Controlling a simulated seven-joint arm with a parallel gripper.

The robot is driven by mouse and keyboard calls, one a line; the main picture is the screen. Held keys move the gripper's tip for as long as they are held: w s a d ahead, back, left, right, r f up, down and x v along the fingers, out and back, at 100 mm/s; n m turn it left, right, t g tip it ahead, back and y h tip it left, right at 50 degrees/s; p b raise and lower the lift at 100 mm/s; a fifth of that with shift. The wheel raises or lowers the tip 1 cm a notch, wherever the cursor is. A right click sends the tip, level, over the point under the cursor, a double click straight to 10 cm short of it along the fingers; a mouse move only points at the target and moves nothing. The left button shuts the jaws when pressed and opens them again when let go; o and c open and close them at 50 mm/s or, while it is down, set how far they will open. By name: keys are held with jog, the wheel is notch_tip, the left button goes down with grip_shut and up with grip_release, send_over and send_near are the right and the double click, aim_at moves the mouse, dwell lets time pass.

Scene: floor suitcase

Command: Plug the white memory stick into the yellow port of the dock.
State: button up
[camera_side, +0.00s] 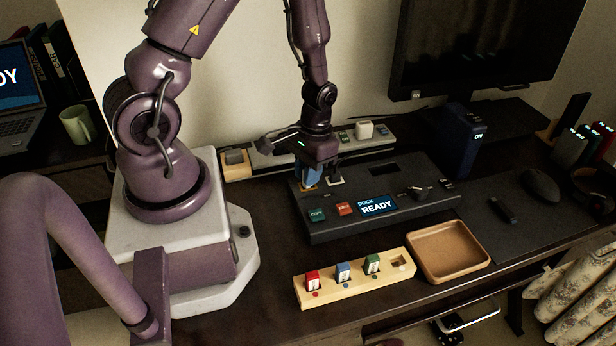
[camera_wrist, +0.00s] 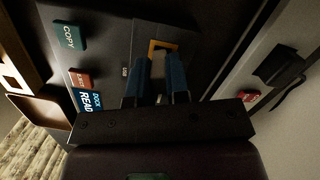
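The dark dock (camera_side: 410,205) lies on the desk, its screen reading DOCK READY. Its yellow port (camera_side: 308,187) sits at the left end and shows as a yellow-orange frame in the wrist view (camera_wrist: 154,44). My gripper (camera_side: 310,178), with blue fingers, points down just over that port. In the wrist view its fingertips (camera_wrist: 160,60) stand apart at the frame's edge, with dark dock surface between them. A small pale spot (camera_wrist: 163,99) shows between the finger bases; I cannot tell what it is. I cannot make out the white memory stick in either view.
A wooden holder (camera_side: 330,296) at the front carries red (camera_side: 312,281), blue (camera_side: 343,273) and green (camera_side: 373,264) sticks; its right slot is empty. A brown tray (camera_side: 450,279) is empty. A power strip (camera_side: 270,157) runs behind the dock. A white-framed port (camera_side: 335,181) adjoins the yellow one.

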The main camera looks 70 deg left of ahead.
grip_shut()
jog(key=shift+r, duration=0.1)
notch_tip(320, 180, up, 9)
jog(key=shift+f, duration=0.1)
jog(key=shift+m, duration=0.5)
jog(key=m, duration=0.3)
jog(key=shift+f+m+y, duration=0.3)
jog(key=shift+f+y, duration=0.05)
jog(key=shift+y, duration=0.05)
jog(key=shift+f, duration=0.15)
jog(key=shift+f, duration=2.8)
